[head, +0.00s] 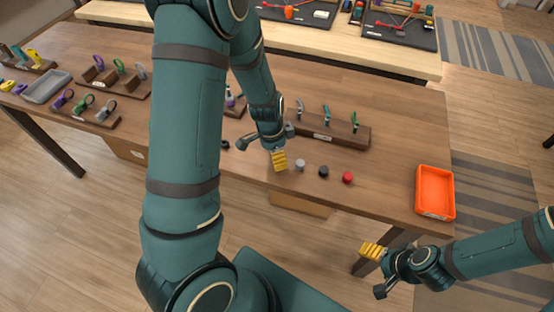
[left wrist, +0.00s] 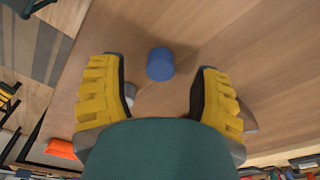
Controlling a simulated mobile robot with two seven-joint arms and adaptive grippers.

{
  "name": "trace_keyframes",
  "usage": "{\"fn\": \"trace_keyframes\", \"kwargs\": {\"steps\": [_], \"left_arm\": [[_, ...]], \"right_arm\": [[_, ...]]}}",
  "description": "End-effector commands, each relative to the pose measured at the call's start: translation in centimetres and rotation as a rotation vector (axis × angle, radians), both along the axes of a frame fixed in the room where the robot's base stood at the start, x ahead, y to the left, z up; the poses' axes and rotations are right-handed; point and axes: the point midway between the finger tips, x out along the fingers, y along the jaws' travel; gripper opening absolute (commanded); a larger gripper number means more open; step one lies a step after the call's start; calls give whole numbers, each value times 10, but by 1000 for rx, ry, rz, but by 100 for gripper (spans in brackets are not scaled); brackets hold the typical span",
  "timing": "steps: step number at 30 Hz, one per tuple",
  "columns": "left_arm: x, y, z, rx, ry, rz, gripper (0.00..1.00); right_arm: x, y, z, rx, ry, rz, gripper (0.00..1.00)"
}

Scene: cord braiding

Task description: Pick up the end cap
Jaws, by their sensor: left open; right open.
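A short round blue end cap (left wrist: 160,64) stands on the wooden table in the left wrist view, ahead of and between the spread fingers of my left gripper (left wrist: 163,90). The fingers are apart from it. In the head view my left gripper (head: 279,160) hangs low over the table near its front edge, and I cannot make out the blue cap there. A grey cap (head: 300,165), a black cap (head: 323,171) and a red cap (head: 347,177) stand in a row to its right. My right gripper (head: 373,250) is open and empty, off the table's front edge.
A wooden rack with upright clips (head: 335,133) stands just behind the caps. An orange tray (head: 435,192) sits at the table's right end. More racks (head: 88,108) and a grey tray (head: 46,86) are at the left. Bare table lies between the red cap and the orange tray.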

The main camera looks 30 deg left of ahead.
Motion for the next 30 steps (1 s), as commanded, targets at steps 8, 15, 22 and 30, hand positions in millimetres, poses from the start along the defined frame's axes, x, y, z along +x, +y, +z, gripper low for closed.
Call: {"fn": "trace_keyframes", "kwargs": {"steps": [8,15,22,30], "left_arm": [[2,-1,-19,-1,-1,1,64],[2,-1,-18,-1,-1,0,42],[2,-1,-18,-1,-1,0,12],[2,-1,-16,-1,-1,0,12]], "right_arm": [[1,0,-6,0,-4,-1,74],[2,0,-6,0,-4,-1,74],[2,0,-6,0,-4,-1,74],[2,0,-5,0,-4,-1,74]]}}
